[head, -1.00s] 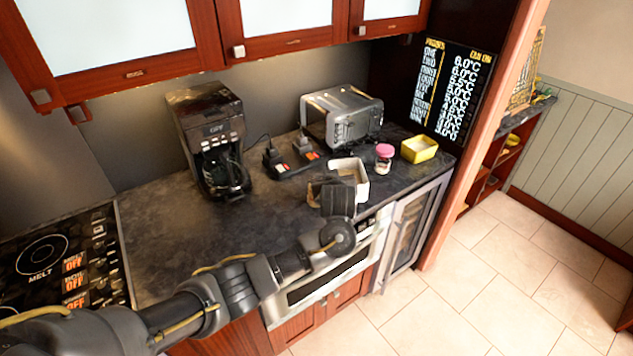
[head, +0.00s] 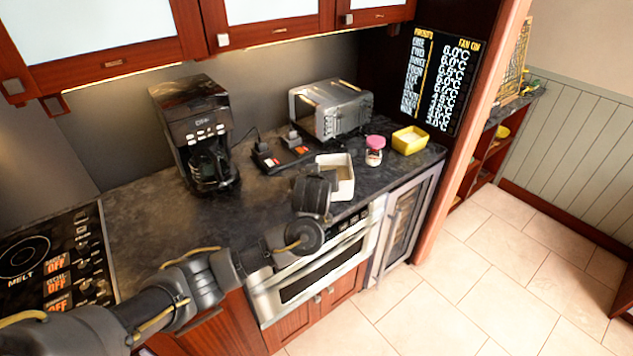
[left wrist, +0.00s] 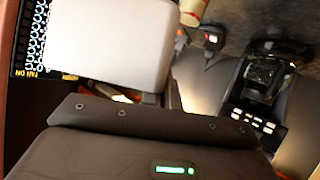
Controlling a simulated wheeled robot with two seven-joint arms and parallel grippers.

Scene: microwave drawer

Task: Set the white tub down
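The white tub (head: 346,186) is an open-topped, upright box near the front edge of the dark counter, in the right half of the head view. My left gripper (head: 318,186) is at its left near side and appears shut on it, though the fingertips are hidden in the head view. In the left wrist view the white tub (left wrist: 110,45) fills the upper left, right in front of the gripper. I cannot tell whether its base touches the counter. My right gripper is in neither view.
A pink-lidded jar (head: 375,151) and a yellow tub (head: 410,140) stand to the right. A toaster (head: 330,108) and a black device (head: 282,154) are behind. A coffee maker (head: 205,140) stands to the left. The counter (head: 150,225) between it and the hob is clear.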

